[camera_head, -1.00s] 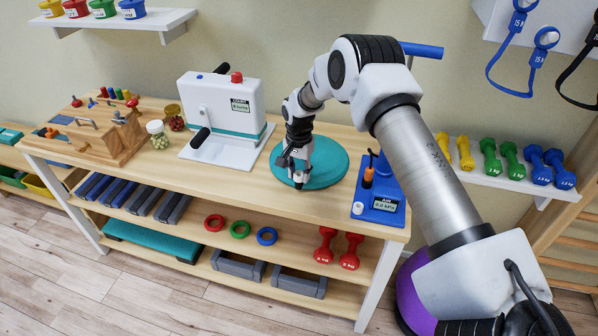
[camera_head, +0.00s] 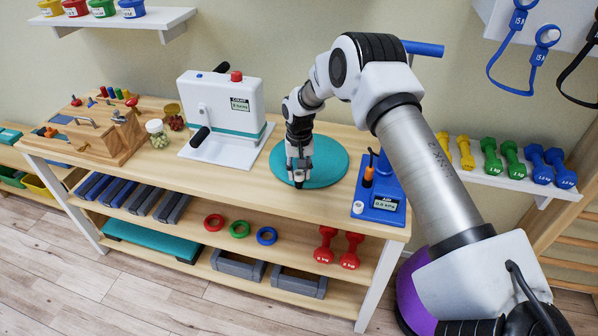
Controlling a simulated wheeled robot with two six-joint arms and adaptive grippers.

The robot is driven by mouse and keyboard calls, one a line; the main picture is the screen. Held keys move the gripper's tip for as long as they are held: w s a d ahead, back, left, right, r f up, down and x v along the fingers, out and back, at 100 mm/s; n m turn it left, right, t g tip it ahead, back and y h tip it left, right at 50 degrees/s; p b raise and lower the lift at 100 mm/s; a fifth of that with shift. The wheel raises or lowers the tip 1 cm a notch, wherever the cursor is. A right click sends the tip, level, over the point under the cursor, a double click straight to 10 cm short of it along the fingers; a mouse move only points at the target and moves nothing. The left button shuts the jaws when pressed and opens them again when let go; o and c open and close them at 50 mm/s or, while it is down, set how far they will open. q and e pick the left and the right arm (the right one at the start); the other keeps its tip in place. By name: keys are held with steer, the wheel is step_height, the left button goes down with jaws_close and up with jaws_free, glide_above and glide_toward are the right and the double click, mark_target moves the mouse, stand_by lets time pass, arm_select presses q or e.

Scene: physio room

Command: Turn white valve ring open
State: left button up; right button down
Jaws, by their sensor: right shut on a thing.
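A round teal cushion (camera_head: 328,160) lies flat on the wooden bench. My right gripper (camera_head: 299,181) reaches down from above onto the left part of the cushion. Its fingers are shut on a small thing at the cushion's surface. This is where the white valve ring appears to be, but the fingers hide it and I cannot make out its turn. My left gripper is not in view.
A blue air pump (camera_head: 385,203) with a display, a white knob and an orange-handled tool stands right of the cushion. A white device (camera_head: 222,115) with black handles stands left. Red dumbbells (camera_head: 338,247) lie below.

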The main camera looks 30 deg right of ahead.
steer(key=n, duration=0.5)
steer(key=shift+n+b, duration=0.3)
stand_by(0.4)
steer(key=c, duration=0.8)
jaws_free()
steer(key=shift+w+d, duration=0.1)
step_height(320, 180, up, 12)
steer(key=shift+f, duration=0.1)
